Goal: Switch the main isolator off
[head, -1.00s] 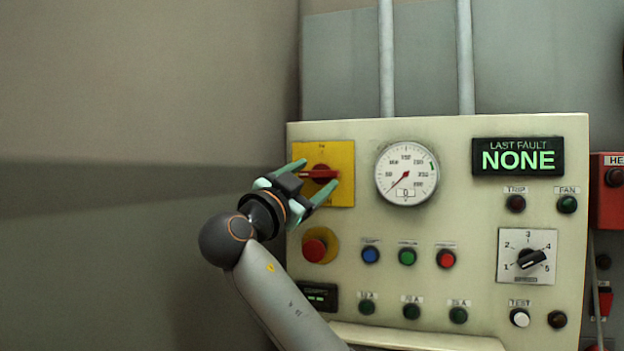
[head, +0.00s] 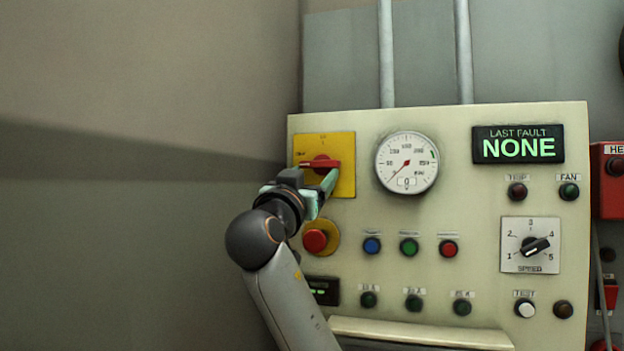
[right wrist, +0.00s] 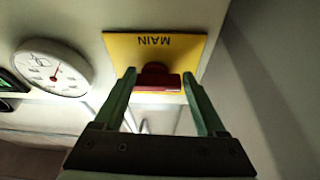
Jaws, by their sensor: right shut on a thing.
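The main isolator is a yellow square plate (head: 346,146) with a red rotary handle (head: 322,163) at the upper left of the cream panel. The handle lies about horizontal in the head view. My right gripper (head: 319,174) is at the handle from below left, its green fingers at the two ends of it. In the right wrist view the gripper (right wrist: 159,80) is shut on the red handle (right wrist: 157,85), below the word MAIN on the yellow plate (right wrist: 195,47). The fingers partly hide the plate. My left gripper is not in view.
A red mushroom button (head: 315,241) sits just below the isolator, close to my right arm. A round gauge (head: 407,162) is to the right. Several coloured buttons, a speed selector (head: 530,246) and a display (head: 518,144) reading NONE fill the panel.

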